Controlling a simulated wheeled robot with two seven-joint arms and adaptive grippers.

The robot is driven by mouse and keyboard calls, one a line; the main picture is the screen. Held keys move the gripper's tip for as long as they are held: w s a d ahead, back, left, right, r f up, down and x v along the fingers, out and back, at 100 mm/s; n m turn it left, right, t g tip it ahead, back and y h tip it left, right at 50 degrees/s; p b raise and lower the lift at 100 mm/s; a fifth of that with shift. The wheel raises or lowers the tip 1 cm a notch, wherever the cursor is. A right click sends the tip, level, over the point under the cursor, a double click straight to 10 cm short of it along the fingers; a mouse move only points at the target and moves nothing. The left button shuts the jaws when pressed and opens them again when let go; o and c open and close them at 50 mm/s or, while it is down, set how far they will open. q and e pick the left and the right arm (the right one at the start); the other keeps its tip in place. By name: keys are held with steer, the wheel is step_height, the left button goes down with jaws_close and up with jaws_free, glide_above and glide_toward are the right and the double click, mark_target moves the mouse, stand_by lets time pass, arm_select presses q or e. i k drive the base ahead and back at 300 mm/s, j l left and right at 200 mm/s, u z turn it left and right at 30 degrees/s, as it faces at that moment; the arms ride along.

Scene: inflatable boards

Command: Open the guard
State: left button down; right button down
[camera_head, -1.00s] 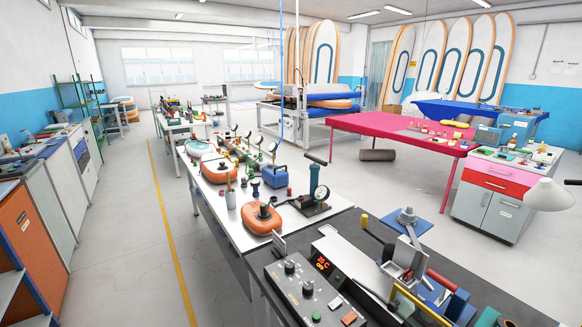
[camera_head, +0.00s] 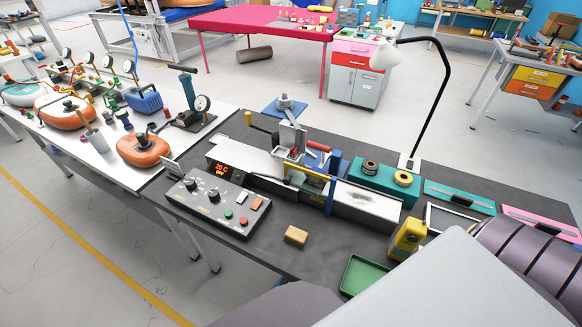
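A bench machine stands on the dark worktop, with a long pale metal bed (camera_head: 362,202) and a clamp head (camera_head: 291,132). A yellow bar (camera_head: 303,170) crosses its front like a guard and looks lowered. I cannot tell for sure that this bar is the guard. A red handle (camera_head: 318,146), a dark lever with a yellow tip (camera_head: 250,119) and a blue block (camera_head: 331,178) sit around the head. Neither of my grippers is in view.
In front of the machine lie a tan block (camera_head: 296,235), a green tray (camera_head: 363,275) and a yellow device (camera_head: 407,239). A black-armed lamp (camera_head: 432,98) rises behind its right end. A white bench (camera_head: 107,152) with gauges stands at left.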

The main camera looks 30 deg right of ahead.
mark_target(286, 181)
steer(key=k+l+z, duration=0.1)
steer(key=z, duration=0.25)
steer(key=k+l+z, duration=0.15)
steer(key=z, duration=0.15)
steer(key=k, duration=0.1)
